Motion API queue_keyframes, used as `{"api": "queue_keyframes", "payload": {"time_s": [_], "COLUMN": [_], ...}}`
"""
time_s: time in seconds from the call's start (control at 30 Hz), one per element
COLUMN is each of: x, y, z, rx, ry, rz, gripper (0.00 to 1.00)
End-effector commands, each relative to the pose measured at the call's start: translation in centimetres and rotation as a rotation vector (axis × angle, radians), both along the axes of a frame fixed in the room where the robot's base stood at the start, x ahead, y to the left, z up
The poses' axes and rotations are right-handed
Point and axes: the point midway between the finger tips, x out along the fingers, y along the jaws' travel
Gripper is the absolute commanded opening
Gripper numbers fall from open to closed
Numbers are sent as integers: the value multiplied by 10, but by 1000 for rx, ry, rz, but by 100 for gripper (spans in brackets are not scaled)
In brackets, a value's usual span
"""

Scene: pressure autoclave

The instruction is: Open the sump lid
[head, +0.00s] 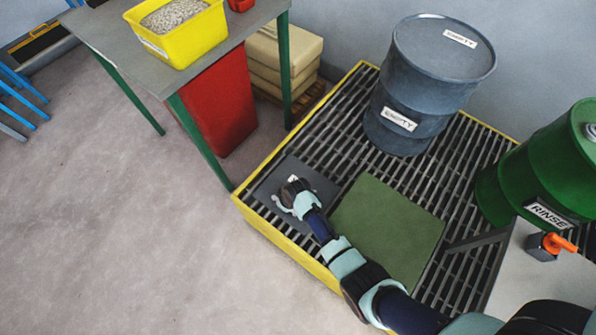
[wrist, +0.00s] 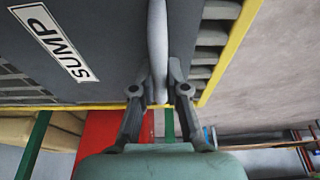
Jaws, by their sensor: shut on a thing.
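The sump lid (head: 319,184) is a dark grey square panel in the front left part of the slatted grating in the head view. In the wrist view the lid (wrist: 110,60) fills the upper left and carries a white SUMP label (wrist: 55,42). A pale grey bar-like handle (wrist: 157,40) stands at the lid's right side there. My gripper (wrist: 159,85) is shut on this handle, one finger on each side. In the head view my gripper (head: 290,192) is over the lid and hides part of it. I cannot tell whether the lid is raised.
A green flat panel (head: 388,228) lies right of the lid. A grey EMPTY drum (head: 425,85) and a green RINSE drum (head: 545,165) stand on the yellow-edged grating (head: 345,140). A table (head: 120,40) with a yellow bin (head: 180,35) is at upper left. Floor at left is clear.

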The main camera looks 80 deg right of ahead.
Motion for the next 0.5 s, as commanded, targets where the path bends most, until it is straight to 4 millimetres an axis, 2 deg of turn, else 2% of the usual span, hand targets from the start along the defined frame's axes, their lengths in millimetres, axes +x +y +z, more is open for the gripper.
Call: {"api": "queue_keyframes", "payload": {"time_s": [0.33,0.5], "x": [-5,-7], "y": [-11,-13], "z": [38,42], "rx": [-1,-1], "ry": [-1,0], "rz": [-1,0], "gripper": [0,0]}}
